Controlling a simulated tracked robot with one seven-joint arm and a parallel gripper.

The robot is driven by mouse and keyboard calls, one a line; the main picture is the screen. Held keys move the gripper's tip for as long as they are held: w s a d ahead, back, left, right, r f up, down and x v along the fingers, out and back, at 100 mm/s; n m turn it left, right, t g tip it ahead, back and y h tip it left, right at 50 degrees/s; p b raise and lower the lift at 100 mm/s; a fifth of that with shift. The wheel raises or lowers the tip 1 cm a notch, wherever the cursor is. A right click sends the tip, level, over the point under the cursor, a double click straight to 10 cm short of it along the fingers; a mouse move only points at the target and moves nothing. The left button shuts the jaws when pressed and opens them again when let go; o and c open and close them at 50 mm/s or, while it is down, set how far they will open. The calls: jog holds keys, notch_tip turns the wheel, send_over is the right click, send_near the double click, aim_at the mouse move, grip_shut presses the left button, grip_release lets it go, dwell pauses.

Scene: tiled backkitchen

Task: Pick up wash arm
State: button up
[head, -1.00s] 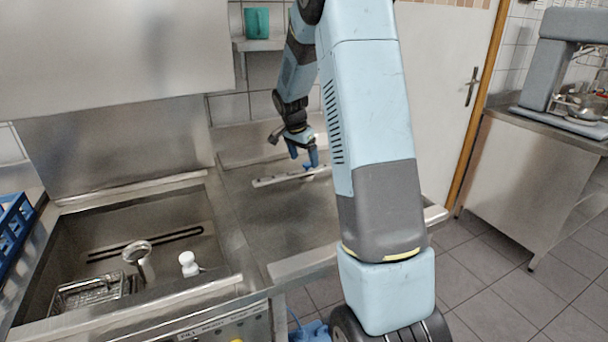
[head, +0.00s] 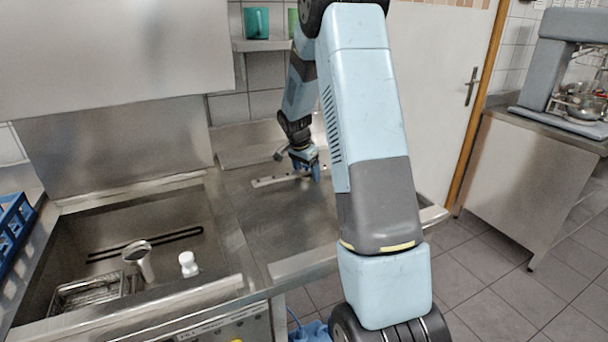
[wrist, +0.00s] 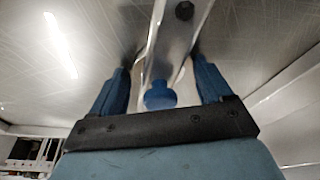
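The wash arm (head: 267,182) is a narrow metal bar lying on the steel counter right of the sink. In the wrist view the bar (wrist: 172,45) runs between my fingers, with a dark round hole near the top edge. My gripper (head: 308,181) is low over the right part of the bar, fingers pointing down. In the wrist view my gripper's blue fingers (wrist: 162,72) are apart, one on each side of the bar, with a gap visible. A small blue rounded piece shows between them; I cannot tell what it belongs to. My gripper hides part of the bar in the head view.
The steel sink (head: 215,290) at left holds a wire basket (head: 88,292), a metal cylindrical item (head: 140,262) and a white bottle (head: 188,263). A blue rack (head: 14,228) stands far left. A shelf (head: 262,45) with green cups is behind. The counter around the bar is clear.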

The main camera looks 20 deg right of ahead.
jog(key=c, duration=1.2)
jog(key=shift+o, duration=0.2)
jog(key=shift+r, duration=0.1)
